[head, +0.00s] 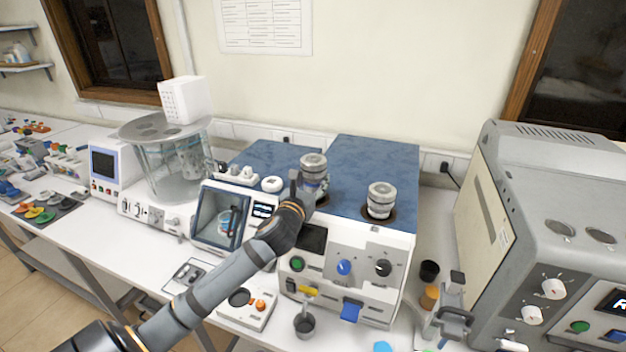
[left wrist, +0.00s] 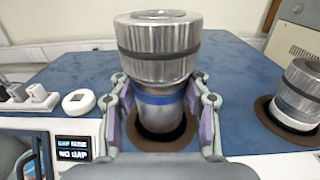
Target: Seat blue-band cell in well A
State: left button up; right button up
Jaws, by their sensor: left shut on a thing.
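The blue-band cell (left wrist: 158,80) is a silver metal cylinder with a dark ring and a blue band, upright between the fingers of my left gripper (left wrist: 162,112). In the head view the cell (head: 314,166) stands over the left well of the blue-topped machine (head: 365,160). My left gripper (head: 308,190) is shut on it. The dark round well (left wrist: 185,135) shows around the cell's lower end; how deep the cell sits is hidden. A second silver cell (head: 381,199) with a white band (left wrist: 292,104) stands in the right well.
A grey machine (head: 560,190) with knobs stands at the right. A glass bath (head: 170,165) and a small device with a display (head: 225,218) stand at the left.

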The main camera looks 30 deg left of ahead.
pick_arm(q)
jog(key=shift+f, duration=0.15)
dwell(0.3)
jog(key=shift+f+b, duration=0.35)
jog(key=shift+f, duration=0.25)
jog(key=shift+f, duration=0.15)
jog(key=shift+f+b, duration=0.8)
jog(key=shift+f, duration=0.4)
jog(key=o, duration=1.4)
jog(key=shift+r, duration=0.1)
jog(key=shift+c, duration=0.2)
jog(key=shift+o, duration=0.7)
